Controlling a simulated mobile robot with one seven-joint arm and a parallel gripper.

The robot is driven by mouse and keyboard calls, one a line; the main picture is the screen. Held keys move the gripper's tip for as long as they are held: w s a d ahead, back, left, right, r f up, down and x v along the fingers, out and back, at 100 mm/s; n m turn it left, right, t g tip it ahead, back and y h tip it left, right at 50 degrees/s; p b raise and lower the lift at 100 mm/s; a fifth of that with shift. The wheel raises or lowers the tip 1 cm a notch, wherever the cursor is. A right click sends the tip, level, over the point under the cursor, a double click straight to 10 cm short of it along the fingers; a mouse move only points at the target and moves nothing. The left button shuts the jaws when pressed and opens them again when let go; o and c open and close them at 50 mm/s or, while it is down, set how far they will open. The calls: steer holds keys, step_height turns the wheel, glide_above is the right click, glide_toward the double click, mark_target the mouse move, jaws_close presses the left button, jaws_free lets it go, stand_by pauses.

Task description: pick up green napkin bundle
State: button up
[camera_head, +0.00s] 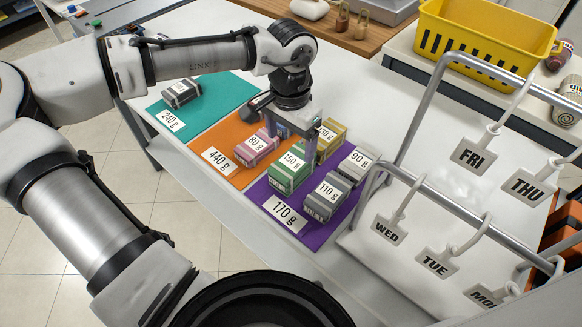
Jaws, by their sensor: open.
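Nothing shows between the fingers. Whether a finger touches the bundle cannot be told from this view.
A pink bundle (257,150) stands close on the left. A yellow bundle (332,136), partly hidden, is behind right. Grey bundles (325,200) and (356,168) stand right. Another grey bundle (181,93) is on the teal mat (215,92). A metal rail (440,205) with day tags is right.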

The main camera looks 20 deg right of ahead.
mark_target(293, 161)
step_height(293, 161, down, 3)
steer(key=f, duration=0.2)
steer(key=f+p, duration=0.1)
steer(key=f, duration=0.1)
steer(key=shift+w+d+f, duration=0.1)
steer(key=shift+w+d, duration=0.15)
steer(key=shift+d, duration=0.1)
steer(key=shift+f, duration=0.55)
steer(key=c, duration=1.1)
steer(key=shift+r, duration=0.15)
steer(key=shift+c, duration=0.2)
